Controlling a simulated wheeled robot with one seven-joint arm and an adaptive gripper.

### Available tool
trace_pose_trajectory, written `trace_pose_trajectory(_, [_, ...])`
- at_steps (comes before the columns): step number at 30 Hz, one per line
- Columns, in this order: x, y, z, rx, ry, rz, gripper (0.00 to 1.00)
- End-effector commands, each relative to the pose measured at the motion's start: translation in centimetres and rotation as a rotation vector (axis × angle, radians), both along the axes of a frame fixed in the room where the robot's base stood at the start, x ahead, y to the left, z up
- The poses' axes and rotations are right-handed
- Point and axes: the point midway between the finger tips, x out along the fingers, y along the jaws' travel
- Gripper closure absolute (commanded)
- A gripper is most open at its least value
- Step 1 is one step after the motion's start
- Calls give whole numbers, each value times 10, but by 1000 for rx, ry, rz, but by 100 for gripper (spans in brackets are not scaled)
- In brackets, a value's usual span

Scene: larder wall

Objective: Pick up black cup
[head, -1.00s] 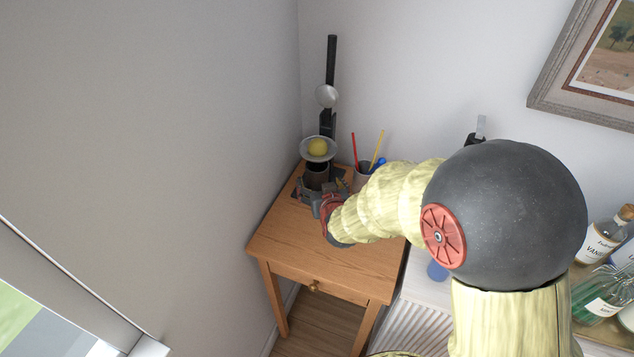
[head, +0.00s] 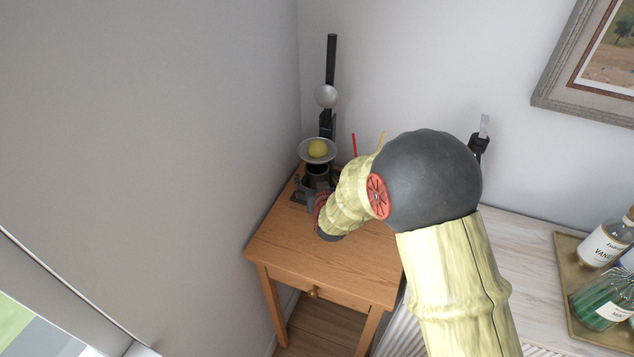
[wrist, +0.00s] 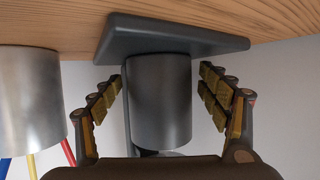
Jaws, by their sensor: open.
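The black cup (wrist: 160,100) is a dark grey cylinder. In the wrist view, where the table is at the top, it stands between my gripper's fingers. It rests on a dark square base (wrist: 180,40). My gripper (wrist: 160,78) is open, with one finger on each side of the cup. A narrow gap shows on both sides, wider on the right. In the head view the cup (head: 317,170) shows just below a round dish (head: 305,151).
A metallic holder (wrist: 28,100) with coloured sticks stands left of the cup in the wrist view. The wooden table's (head: 285,245) front is clear. A bottle tray (head: 565,270) lies right.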

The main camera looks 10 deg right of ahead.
Motion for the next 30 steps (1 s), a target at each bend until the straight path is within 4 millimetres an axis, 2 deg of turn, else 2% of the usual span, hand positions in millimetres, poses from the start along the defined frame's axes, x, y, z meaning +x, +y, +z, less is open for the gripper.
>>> trace_pose_trajectory(6, [0, 0, 0, 0, 0, 0, 25])
trace_pose_trajectory(30, [0, 0, 0, 0, 1, 0, 70])
